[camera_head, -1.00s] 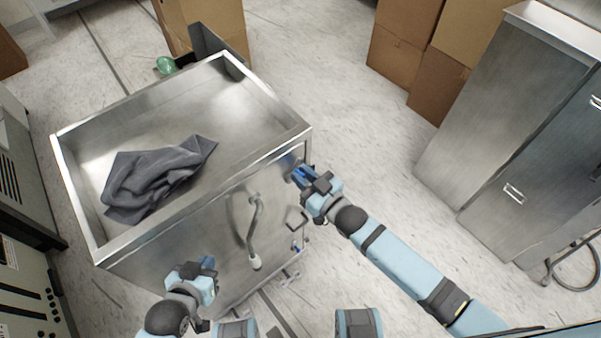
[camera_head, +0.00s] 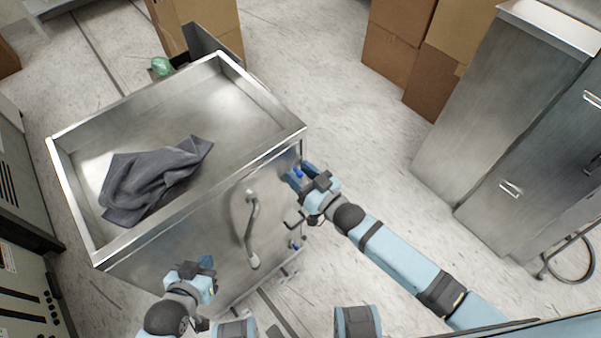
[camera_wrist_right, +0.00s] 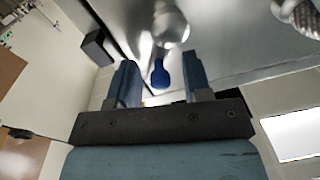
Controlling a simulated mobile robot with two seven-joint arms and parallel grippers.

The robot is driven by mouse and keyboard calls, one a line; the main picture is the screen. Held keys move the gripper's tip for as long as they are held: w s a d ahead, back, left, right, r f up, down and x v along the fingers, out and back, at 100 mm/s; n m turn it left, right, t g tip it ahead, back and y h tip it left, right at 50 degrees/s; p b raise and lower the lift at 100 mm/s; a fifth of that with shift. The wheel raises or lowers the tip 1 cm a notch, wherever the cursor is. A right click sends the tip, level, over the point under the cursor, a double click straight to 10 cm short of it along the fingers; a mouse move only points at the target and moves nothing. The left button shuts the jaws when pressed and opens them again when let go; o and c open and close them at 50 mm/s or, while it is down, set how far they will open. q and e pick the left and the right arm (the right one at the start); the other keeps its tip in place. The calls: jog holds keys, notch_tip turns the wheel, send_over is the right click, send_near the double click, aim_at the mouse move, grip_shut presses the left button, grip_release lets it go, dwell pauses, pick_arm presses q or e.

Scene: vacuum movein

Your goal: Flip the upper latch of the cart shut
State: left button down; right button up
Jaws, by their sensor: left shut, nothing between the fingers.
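The metal cart (camera_head: 190,240) stands at the left with its door side facing me. Its upper latch, with a blue tip, sits near the top right corner of that side; the blue tip (camera_wrist_right: 160,74) shows clearly in the right wrist view. My right gripper (camera_head: 296,174) is at this latch, its two fingers apart on either side of the blue tip. I cannot tell whether a finger touches it. A lower latch (camera_head: 294,246) with a blue tip is below. My left gripper (camera_head: 209,266) is shut and empty, in front of the cart's lower left part.
A curved handle (camera_head: 251,228) sticks out from the cart's front. A dark grey cloth (camera_head: 150,180) lies in the cart's top tray. Metal cabinets (camera_head: 500,110) and cardboard boxes (camera_head: 395,50) stand at the right and back. The floor (camera_head: 350,140) right of the cart is clear.

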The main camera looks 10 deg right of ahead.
pick_arm(q)
jog(key=shift+a, duration=0.1)
pick_arm(e)
jog(key=v, duration=1.3)
jog(key=shift+s+d, duration=0.3)
